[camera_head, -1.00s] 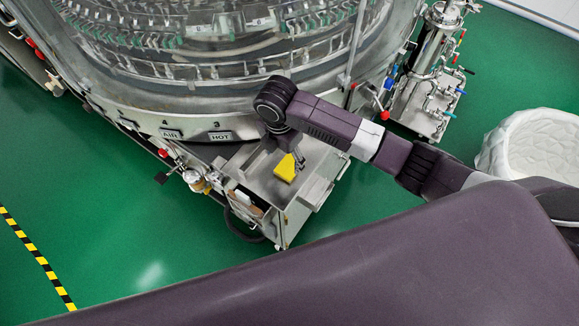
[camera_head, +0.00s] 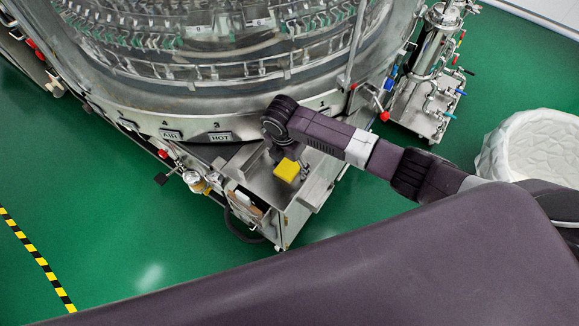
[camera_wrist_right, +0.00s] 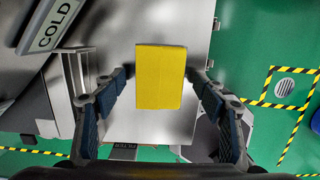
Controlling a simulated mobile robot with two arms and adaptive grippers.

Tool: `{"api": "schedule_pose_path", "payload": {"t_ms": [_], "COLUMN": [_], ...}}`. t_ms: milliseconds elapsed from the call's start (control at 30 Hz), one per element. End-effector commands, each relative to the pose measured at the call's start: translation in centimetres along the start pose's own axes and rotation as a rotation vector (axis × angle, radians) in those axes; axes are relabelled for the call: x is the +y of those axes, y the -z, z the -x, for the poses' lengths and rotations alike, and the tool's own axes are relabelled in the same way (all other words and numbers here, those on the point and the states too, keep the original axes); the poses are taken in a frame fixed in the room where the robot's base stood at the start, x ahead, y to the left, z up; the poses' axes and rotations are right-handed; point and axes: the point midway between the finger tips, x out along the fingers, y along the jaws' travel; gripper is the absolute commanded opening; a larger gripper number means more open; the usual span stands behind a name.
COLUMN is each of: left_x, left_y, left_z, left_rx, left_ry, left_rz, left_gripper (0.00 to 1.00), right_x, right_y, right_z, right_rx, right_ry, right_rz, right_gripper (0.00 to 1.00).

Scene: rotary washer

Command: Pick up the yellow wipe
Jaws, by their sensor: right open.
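The yellow wipe (camera_head: 286,170) is a small yellow block on the steel tray (camera_head: 268,187) at the front of the washer. In the right wrist view the wipe (camera_wrist_right: 161,77) is upright in the picture, between and ahead of the two fingers. My right gripper (camera_wrist_right: 158,85) is open, with a finger on each side of the wipe and a gap to each. In the head view the right gripper (camera_head: 297,160) is just above and behind the wipe, partly hidden by my wrist. My left gripper is not in view.
The round washer (camera_head: 230,100) with AIR and HOT labels stands right behind the tray. A COLD label (camera_wrist_right: 55,22) shows close by in the wrist view. A steel pump cart (camera_head: 425,95) and a white bin (camera_head: 530,145) stand to the right. Green floor is clear at left.

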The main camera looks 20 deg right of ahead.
Motion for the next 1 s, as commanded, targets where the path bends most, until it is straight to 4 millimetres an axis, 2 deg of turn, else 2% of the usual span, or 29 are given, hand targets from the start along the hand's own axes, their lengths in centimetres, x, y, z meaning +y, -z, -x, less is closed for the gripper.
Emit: {"api": "schedule_pose_path", "payload": {"t_ms": [767,1000], "left_x": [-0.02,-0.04], "left_y": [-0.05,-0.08], "left_z": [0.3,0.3], "left_rx": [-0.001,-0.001], "left_ry": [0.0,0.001], "left_rz": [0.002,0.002], "left_gripper": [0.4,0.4], "right_x": [0.0,0.0], "right_y": [0.08,0.07], "right_z": [-0.48,-0.47], "right_rx": [0.0,0.0], "right_ry": [0.0,0.0], "right_rz": [0.0,-0.001], "right_gripper": [0.65,0.41]}}
